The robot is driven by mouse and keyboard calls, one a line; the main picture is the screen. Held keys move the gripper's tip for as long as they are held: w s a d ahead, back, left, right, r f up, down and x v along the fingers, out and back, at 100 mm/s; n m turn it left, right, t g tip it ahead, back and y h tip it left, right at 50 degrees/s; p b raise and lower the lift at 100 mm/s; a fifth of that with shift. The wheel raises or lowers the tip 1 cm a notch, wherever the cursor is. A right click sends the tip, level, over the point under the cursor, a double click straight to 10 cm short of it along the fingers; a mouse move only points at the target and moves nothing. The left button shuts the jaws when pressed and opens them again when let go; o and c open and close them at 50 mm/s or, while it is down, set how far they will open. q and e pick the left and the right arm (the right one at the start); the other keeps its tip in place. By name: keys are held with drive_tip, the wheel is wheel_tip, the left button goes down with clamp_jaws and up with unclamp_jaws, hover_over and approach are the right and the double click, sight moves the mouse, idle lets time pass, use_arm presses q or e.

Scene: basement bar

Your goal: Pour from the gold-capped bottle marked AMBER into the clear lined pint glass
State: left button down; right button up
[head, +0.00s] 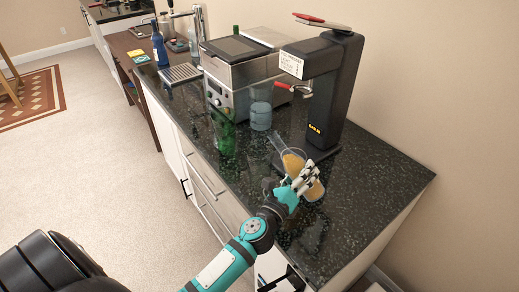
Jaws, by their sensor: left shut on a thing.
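My left gripper (301,181) is shut around the middle of a clear bottle with amber contents (292,162) over the dark counter. Amber shows on both sides of the fingers. The bottle looks tilted, its narrow clear end pointing up and left; I cannot make out its marking or a gold cap. A clear, faintly lined glass (260,116) stands farther back, up and left of the gripper and apart from it. It has a pale bluish look; whether it holds anything is unclear. My right gripper is not in view.
A black tap machine (325,95) with a red handle stands just behind the bottle. A green bottle (223,133) stands near the front edge, with a steel coffee machine (240,72) behind. The counter's right end (380,185) is clear.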

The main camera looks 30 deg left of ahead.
use_arm(q)
drive_tip(key=d+n, duration=0.1)
drive_tip(key=r+n+b, duration=0.1)
drive_tip(key=shift+d+r+n, duration=0.15)
drive_tip(key=shift+d+n, duration=0.25)
drive_tip(key=shift+d+r+n+y+b, duration=0.1)
drive_tip(key=shift+d+n+y+b, duration=0.25)
drive_tip(key=shift+n, duration=0.35)
drive_tip(key=shift+d+r+n+p, duration=0.15)
drive_tip(key=shift+r+n+p, duration=0.05)
drive_tip(key=shift+r+n, duration=0.4)
drive_tip(key=shift+d+r+n+p, duration=0.15)
drive_tip(key=shift+r+n+p, duration=0.05)
drive_tip(key=shift+r+n, duration=0.4)
drive_tip(key=shift+w+a+r+n+p, duration=0.1)
drive_tip(key=shift+a+r+n+p, duration=0.05)
drive_tip(key=shift+r+n+p, duration=0.15)
drive_tip(key=shift+a+r+n+y+p, duration=0.25)
drive_tip(key=shift+r+n+y+p, duration=0.1)
drive_tip(key=shift+r+n+p, duration=0.2)
drive_tip(key=shift+r+n, duration=0.15)
drive_tip(key=shift+n, duration=0.2)
drive_tip(key=shift+r+n, duration=0.15)
drive_tip(key=shift+n, duration=0.55)
idle(1.6)
drive_tip(key=shift+r+n, duration=0.3)
drive_tip(key=shift+r, duration=0.05)
idle(1.0)
